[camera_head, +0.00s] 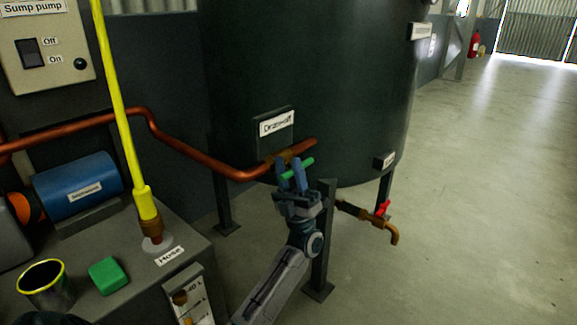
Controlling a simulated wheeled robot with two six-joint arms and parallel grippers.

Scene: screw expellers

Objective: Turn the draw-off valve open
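The draw-off valve (275,160) sits on the copper pipe under a label reading "Draw-off" on the dark tank. Its green handle (306,164) lies nearly level and sticks out to the right of my fingers. My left gripper (291,174) reaches up from below, its two blue-grey fingers apart at the handle. The fingers hide part of the handle. I cannot tell whether they touch it. My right gripper is not in view.
The tank (320,80) stands on legs. A second tap with a red handle (382,208) is low on the right. A yellow hose (125,130), blue motor (78,188), green block (108,275) and cup (45,284) are left. The floor (480,200) at right is clear.

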